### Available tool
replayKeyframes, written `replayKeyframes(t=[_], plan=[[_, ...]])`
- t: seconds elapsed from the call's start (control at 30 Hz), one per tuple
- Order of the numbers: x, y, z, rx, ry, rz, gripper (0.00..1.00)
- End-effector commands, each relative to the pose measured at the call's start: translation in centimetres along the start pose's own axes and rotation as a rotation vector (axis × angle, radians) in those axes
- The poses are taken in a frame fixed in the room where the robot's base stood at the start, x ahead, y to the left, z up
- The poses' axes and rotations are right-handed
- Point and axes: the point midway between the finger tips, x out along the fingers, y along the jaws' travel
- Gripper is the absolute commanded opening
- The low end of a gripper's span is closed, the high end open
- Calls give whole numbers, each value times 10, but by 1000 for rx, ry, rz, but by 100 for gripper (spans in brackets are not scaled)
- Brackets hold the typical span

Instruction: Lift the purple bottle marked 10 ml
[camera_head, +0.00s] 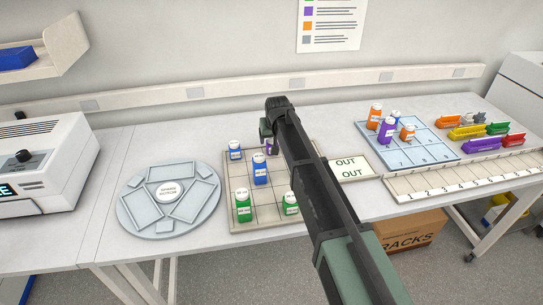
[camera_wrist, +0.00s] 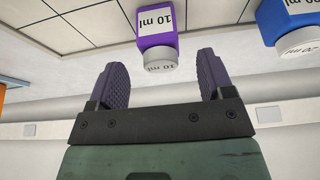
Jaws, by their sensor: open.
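The purple bottle marked 10 ml (camera_wrist: 157,25) has a grey-white cap and appears upside down in the wrist view. Its cap end lies between the tips of my gripper (camera_wrist: 163,72), with a gap on each side. My gripper is open and holds nothing. In the head view my gripper (camera_head: 267,138) is over the back of the gridded beige board (camera_head: 243,222). There my arm hides most of that spot, and only a small purple patch shows.
A blue bottle (camera_wrist: 285,20) is close by in the wrist view. Blue bottles (camera_head: 260,170) and green bottles (camera_head: 244,206) stand on the board. Another purple bottle (camera_head: 386,131) is on the blue rack (camera_head: 443,151) at right. A round grey tray (camera_head: 129,208) lies left.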

Motion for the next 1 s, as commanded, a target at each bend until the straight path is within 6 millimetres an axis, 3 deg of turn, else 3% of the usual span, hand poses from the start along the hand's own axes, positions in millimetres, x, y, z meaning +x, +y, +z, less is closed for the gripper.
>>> replayKeyframes(t=[0.13, 0.37, 0.6, 0.93, 1.0], plan=[[8, 0, 1, 0, 0, 0, 74], [53, 2, 5, 0, 0, 0, 74], [50, 2, 2, 0, -1, 0, 74], [50, 2, 2, 0, -1, 0, 24], [50, 2, 2, 0, -1, 0, 21]])
